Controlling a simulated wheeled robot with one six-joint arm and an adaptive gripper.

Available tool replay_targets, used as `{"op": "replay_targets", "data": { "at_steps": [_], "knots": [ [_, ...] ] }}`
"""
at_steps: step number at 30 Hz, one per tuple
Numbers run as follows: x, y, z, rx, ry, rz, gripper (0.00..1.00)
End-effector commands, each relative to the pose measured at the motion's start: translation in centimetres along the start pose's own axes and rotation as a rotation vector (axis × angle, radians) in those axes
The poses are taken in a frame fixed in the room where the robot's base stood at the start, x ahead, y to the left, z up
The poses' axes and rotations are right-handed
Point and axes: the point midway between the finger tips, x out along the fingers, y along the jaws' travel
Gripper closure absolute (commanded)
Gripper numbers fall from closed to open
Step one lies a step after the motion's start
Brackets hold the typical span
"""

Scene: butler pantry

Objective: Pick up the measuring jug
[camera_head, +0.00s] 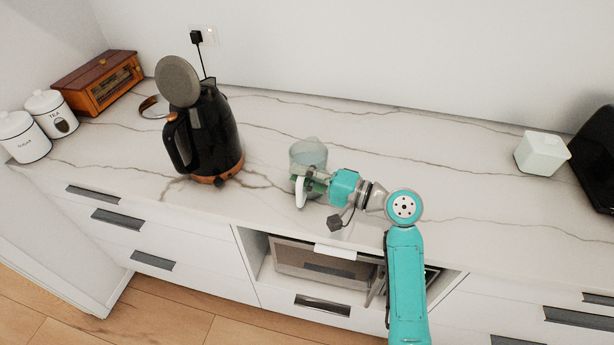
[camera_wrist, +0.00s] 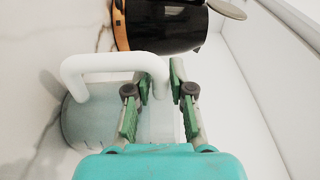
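The measuring jug (camera_head: 309,153) is a clear, pale bluish vessel with a white handle (camera_head: 301,192). It stands upright on the counter, right of the kettle. In the wrist view the jug's see-through body (camera_wrist: 92,119) is at the lower left, with the white handle (camera_wrist: 108,63) arching above it. My gripper (camera_head: 311,181) is at the near side of the jug. In the wrist view my gripper (camera_wrist: 160,80) has its green-padded fingers apart, with one end of the handle between the tips. Contact with the handle is not clear.
A black kettle (camera_head: 212,133) with its round lid raised stands left of the jug. White canisters (camera_head: 50,113) and a wooden bread box (camera_head: 98,82) are at the far left. A white box (camera_head: 541,152) is at the right. The counter (camera_head: 440,165) between jug and box is clear.

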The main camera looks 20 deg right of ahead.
Motion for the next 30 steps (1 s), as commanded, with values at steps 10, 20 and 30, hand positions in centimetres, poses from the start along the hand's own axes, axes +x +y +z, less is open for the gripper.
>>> {"op": "replay_targets", "data": {
  "at_steps": [10, 20, 30],
  "knots": [
    [0.0, -0.1, 0.0, -0.003, 0.0, -0.002, 1.0],
    [0.0, -1.6, 0.0, -0.006, -0.001, -0.004, 1.0],
    [0.0, -7.5, 0.0, -0.006, 0.0, -0.003, 1.0]
  ]
}}
